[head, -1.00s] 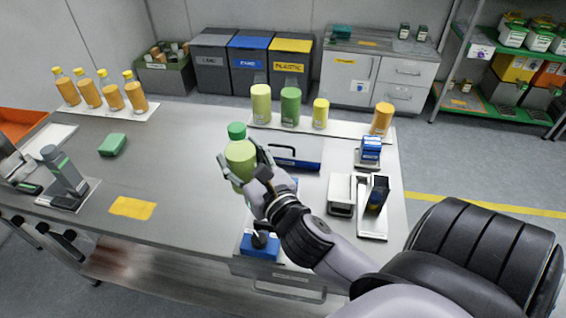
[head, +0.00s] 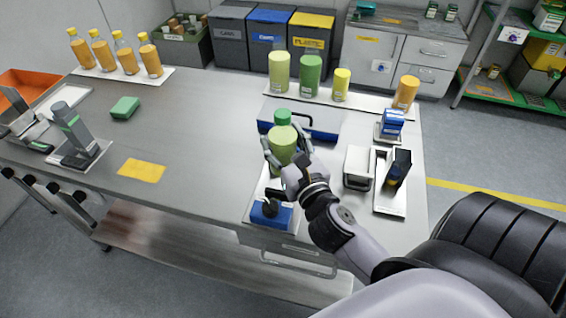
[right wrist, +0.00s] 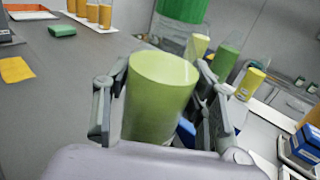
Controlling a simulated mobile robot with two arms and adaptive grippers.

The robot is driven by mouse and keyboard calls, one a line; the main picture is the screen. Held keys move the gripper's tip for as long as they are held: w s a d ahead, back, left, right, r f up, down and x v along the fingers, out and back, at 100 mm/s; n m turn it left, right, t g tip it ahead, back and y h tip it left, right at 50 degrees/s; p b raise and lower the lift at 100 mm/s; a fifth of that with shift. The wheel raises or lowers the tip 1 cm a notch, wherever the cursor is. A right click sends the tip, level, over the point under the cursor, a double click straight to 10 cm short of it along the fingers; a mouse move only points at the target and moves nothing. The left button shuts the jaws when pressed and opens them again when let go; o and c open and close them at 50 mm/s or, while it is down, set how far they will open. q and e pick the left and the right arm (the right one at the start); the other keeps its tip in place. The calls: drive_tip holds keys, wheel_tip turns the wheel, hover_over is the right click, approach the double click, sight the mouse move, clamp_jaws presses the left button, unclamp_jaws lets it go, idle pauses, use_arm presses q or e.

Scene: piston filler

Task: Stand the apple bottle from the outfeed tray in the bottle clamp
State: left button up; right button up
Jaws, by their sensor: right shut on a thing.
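The apple bottle (head: 283,146) is light green with a green cap (head: 282,117) and looks roughly upright. My right gripper (head: 285,160) is shut around its body; in the right wrist view the bottle (right wrist: 160,100) sits between both fingers. The bottle clamp (head: 270,213), blue with a black knob on a pale base plate, is at the table's front edge, just below the held bottle in the head view. The bottle's foot is partly hidden by the hand, so I cannot tell whether it touches anything. My left gripper is not in view.
A blue and white case (head: 310,122) stands just behind the bottle. A white tray (head: 375,105) at the back holds several filled containers. Orange bottles stand on another tray (head: 160,77) at the left. White and black devices (head: 358,168) are on the right. The table's middle is mostly clear.

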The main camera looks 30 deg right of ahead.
sight(283, 158)
drive_tip(key=shift+f, duration=0.75)
drive_tip(key=shift+f+b, duration=0.9)
drive_tip(key=shift+f, duration=1.1)
drive_tip(key=shift+f, duration=0.1)
drive_tip(key=o, duration=1.6)
drive_tip(key=shift+f, duration=0.1)
drive_tip(key=shift+c, duration=0.2)
